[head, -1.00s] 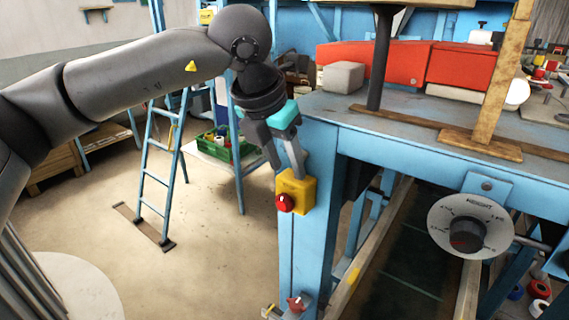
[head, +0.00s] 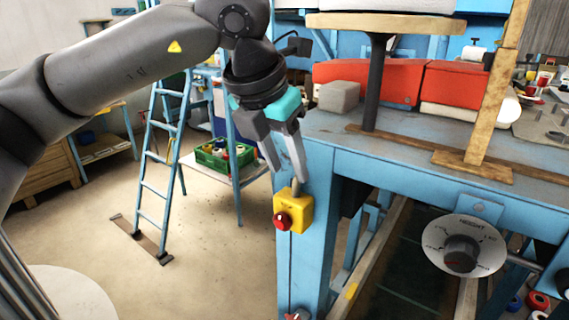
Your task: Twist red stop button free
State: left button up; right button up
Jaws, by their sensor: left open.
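The red stop button (head: 283,221) sits on the front of a yellow box (head: 302,210), which is fixed to the blue leg of the machine table (head: 318,262). My left gripper (head: 285,177) is above the yellow box, its fingers pointing down and apart. It holds nothing. The fingertips are close to the top of the box, and I cannot tell whether they touch it; the button is below them. My right gripper is not in view.
A dial marked "HEIGHT" (head: 463,246) is on the table's front at the right. A blue ladder (head: 160,170) and a green crate (head: 219,161) stand at the left behind. The floor left of the leg is clear.

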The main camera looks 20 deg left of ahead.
pick_arm(q)
jog(key=shift+s+d+r, duration=0.15)
jog(key=shift+s+r, duration=0.2)
jog(key=shift+r, duration=0.3)
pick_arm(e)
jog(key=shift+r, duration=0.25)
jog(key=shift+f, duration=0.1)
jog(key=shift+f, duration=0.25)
pick_arm(q)
jog(key=shift+r, duration=0.1)
jog(key=b+v, duration=0.1)
jog(key=v, duration=1.4)
jog(key=shift+b, duration=0.35)
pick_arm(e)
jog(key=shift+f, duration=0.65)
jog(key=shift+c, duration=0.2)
